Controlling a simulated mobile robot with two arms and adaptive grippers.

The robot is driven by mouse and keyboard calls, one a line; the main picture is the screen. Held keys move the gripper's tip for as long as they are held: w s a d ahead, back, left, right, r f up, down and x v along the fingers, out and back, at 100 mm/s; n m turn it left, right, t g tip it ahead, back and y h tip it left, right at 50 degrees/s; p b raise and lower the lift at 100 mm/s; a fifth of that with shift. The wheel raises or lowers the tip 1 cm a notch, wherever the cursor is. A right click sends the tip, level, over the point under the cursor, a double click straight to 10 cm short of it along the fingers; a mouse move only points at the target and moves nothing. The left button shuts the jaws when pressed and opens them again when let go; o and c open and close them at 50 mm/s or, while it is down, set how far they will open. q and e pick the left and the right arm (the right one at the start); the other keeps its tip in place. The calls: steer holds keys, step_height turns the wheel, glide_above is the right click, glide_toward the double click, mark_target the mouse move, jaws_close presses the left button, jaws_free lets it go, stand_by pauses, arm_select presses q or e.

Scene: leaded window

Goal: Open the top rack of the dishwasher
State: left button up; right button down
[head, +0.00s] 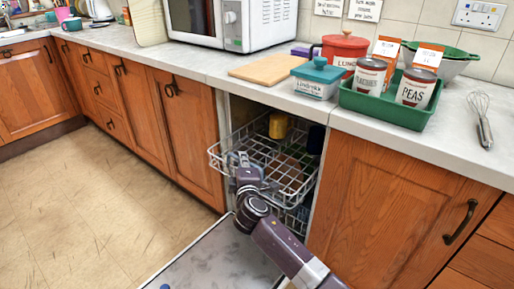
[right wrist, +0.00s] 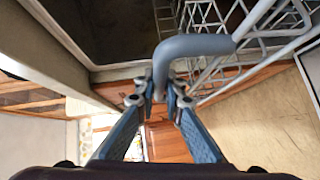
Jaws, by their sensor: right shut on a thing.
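The dishwasher stands open under the counter, its door (head: 215,262) folded down. Its top rack (head: 222,160), a white wire basket, sticks out past the counter front. A yellow cup (head: 277,125) and a dark blue item (head: 316,138) are at its back. My right gripper (head: 240,165) is at the rack's front left. In the right wrist view, my right gripper (right wrist: 160,92) is shut on the grey-blue rack handle (right wrist: 195,45), with the rack's wires (right wrist: 262,45) beside it. The arm and gripper hide part of the rack and the lower rack. My left gripper is not seen.
The counter above holds a chopping board (head: 268,69), a green tray (head: 375,108) with tins, a red pot (head: 344,47) and a whisk (head: 482,115). Wooden cabinets (head: 375,205) flank the dishwasher. The floor (head: 80,190) at left is clear.

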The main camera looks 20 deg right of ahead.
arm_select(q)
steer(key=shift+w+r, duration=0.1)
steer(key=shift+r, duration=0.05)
arm_select(e)
steer(key=s+a, duration=0.4)
steer(key=a, duration=0.3)
steer(key=s+a, duration=0.5)
steer(key=a, duration=0.3)
steer(key=c, duration=2.3)
jaws_free()
steer(key=v, duration=1.2)
